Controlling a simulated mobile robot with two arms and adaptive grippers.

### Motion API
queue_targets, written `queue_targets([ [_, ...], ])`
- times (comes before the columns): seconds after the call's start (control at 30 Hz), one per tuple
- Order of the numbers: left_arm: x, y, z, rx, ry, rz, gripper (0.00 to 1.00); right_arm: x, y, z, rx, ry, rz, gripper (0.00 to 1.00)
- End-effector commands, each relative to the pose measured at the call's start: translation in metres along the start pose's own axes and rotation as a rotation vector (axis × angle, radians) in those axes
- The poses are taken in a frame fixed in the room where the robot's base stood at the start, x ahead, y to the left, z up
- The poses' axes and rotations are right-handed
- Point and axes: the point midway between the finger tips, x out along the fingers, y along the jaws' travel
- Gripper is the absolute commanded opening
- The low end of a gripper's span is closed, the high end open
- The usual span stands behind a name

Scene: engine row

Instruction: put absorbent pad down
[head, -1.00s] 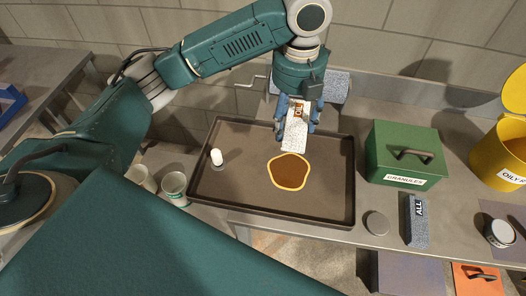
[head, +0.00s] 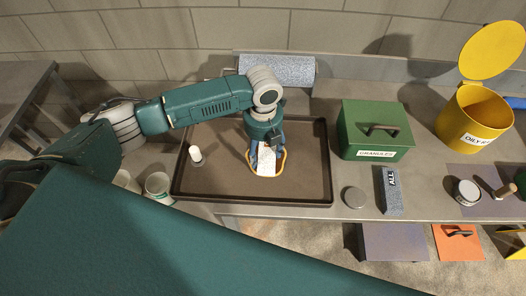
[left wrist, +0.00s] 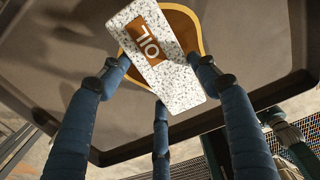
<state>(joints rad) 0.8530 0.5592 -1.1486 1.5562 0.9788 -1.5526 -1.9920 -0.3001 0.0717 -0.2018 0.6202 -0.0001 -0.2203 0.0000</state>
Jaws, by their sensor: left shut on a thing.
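The absorbent pad (head: 265,160) is a white speckled slab with an orange-brown OIL label. My left gripper (head: 266,148) is shut on it, over the dark tray (head: 225,191). Below the pad is a brown puddle with a yellow-orange rim (head: 282,165), mostly hidden by the pad and fingers. In the left wrist view, blue fingers surround the pad (left wrist: 180,83), which lies across the puddle (left wrist: 181,21). I cannot tell whether the pad touches the puddle.
A small white cylinder (head: 196,154) stands at the tray's left. Right of the tray are a green granules box (head: 375,137), a grey ALL block (head: 391,193), a round lid (head: 354,197) and a yellow bin (head: 470,125). A grey roll (head: 277,70) lies behind.

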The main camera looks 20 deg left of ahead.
Motion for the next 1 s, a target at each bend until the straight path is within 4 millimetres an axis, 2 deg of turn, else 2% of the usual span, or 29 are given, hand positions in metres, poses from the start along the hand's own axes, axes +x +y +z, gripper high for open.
queue_targets([
  [0.13, 0.015, 0.000, 0.000, -0.001, 0.001, 0.000, 0.39, -0.004, -0.001, 0.000, -0.001, 0.000, -0.001, 0.41],
  [0.53, 0.021, 0.000, 0.000, 0.000, -0.001, -0.001, 0.39, -0.002, 0.008, 0.002, -0.003, -0.002, 0.008, 0.41],
  [0.57, 0.021, 0.000, 0.000, 0.000, -0.001, -0.001, 0.65, -0.002, 0.009, 0.002, -0.003, -0.002, 0.009, 0.41],
  [0.63, 0.020, 0.000, 0.000, 0.000, -0.001, -0.001, 0.79, -0.003, 0.010, 0.002, -0.002, -0.002, 0.011, 0.41],
  [1.0, 0.016, 0.000, 0.001, -0.001, -0.001, -0.001, 0.80, -0.005, 0.011, 0.002, -0.002, -0.003, 0.012, 0.41],
])
